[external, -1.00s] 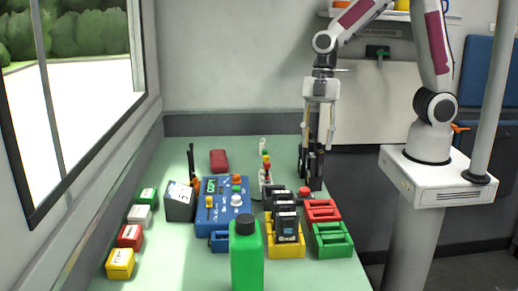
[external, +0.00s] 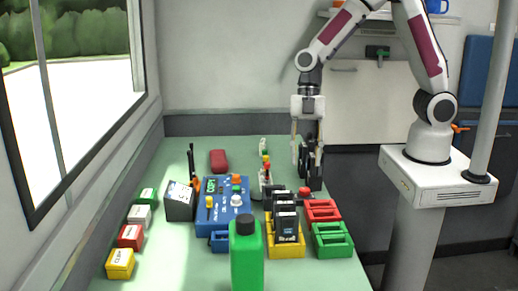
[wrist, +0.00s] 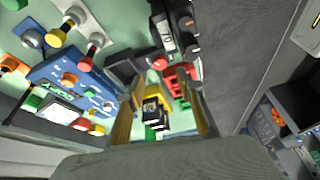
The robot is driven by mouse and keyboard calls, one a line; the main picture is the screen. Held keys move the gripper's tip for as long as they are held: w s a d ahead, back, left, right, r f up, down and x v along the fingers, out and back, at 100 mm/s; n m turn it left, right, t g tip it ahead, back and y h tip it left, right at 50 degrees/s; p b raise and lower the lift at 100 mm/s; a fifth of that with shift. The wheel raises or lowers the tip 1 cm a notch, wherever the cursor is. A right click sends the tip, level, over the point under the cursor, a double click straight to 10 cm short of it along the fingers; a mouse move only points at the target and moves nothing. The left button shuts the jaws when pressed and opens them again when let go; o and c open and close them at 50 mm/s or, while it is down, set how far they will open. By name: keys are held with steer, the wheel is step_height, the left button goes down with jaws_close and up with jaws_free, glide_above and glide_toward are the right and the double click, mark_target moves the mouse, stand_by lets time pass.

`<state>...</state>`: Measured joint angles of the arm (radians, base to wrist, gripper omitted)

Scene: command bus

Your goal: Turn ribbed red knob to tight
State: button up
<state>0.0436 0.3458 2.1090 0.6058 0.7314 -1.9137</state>
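A round red knob (external: 305,191) stands at the right side of the green bench, by the red tray. It also shows in the wrist view (wrist: 159,62), beyond my fingertips; its ribs are too small to make out. My gripper (external: 307,163) is over the bench's far right part, pointing down, above and behind the red knob. In the wrist view my gripper (wrist: 164,88) has its two tan fingers spread apart with nothing held between them. I see no contact between the fingers and the knob.
Black upright devices (wrist: 162,30) stand close to the knob. A blue control box (external: 222,205), a yellow tray (external: 287,252), a red tray (external: 322,205), a green tray (external: 333,250) and a green bottle (external: 246,258) crowd the bench.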

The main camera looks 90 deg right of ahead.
mark_target(305, 189)
steer(key=shift+x, duration=3.75)
jaws_close()
